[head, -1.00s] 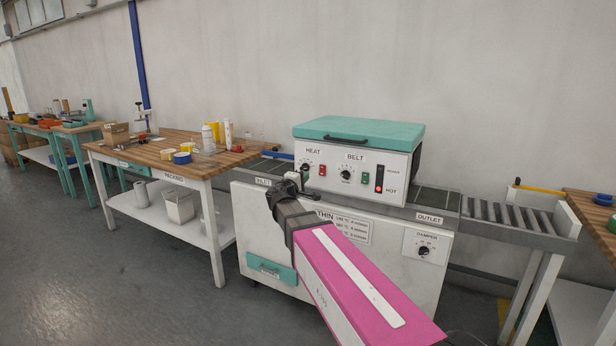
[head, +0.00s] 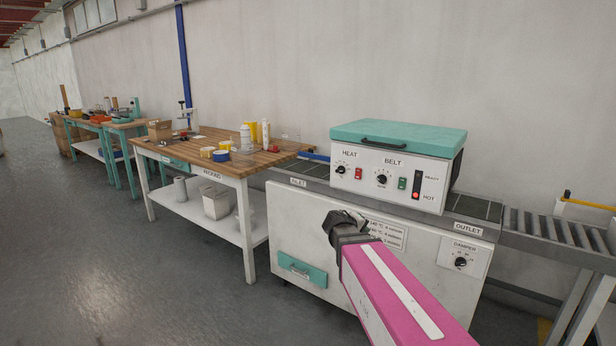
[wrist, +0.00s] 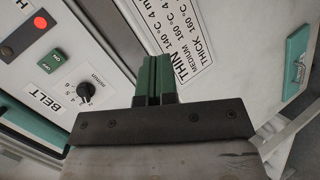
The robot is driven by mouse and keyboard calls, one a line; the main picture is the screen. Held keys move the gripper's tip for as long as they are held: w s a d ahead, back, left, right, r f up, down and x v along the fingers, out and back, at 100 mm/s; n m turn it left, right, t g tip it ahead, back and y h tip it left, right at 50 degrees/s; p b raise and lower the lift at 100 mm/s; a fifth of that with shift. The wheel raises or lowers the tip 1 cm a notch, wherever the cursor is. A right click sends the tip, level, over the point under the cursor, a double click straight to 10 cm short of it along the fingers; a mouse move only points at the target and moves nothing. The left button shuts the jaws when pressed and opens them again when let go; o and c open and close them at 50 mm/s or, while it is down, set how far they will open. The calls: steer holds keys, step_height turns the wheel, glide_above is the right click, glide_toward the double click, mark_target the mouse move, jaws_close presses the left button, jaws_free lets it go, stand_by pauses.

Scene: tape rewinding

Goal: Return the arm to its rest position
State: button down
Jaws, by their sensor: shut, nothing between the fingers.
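My pink arm reaches up from the lower right of the head view. My gripper (head: 335,222) is at its end, in front of the white machine's front panel, left of the temperature label. In the wrist view my gripper (wrist: 155,75) shows two green-faced fingers pressed together with nothing between them. Beyond them are the machine's BELT knob (wrist: 85,92), the green switch (wrist: 50,63) and the THIN/MEDIUM/THICK label (wrist: 187,40). The gripper looks apart from the panel, though the exact gap cannot be told.
The heating machine (head: 300,225) with teal lid (head: 400,136) stands close ahead. A packing table (head: 205,168) holding containers is to its left. A roller conveyor (head: 560,248) runs off to the right. The grey floor (head: 110,260) at left is clear.

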steer(key=s+a+f+m+g+y, duration=0.2)
steer(key=s+f+m+g+y, duration=0.3)
steer(key=s+f, duration=1.2)
steer(key=s+g+y, duration=0.1)
steer(key=g+y, duration=0.1)
steer(key=y, duration=0.2)
steer(key=shift+s+g+y, duration=0.3)
steer(key=shift+g, duration=0.1)
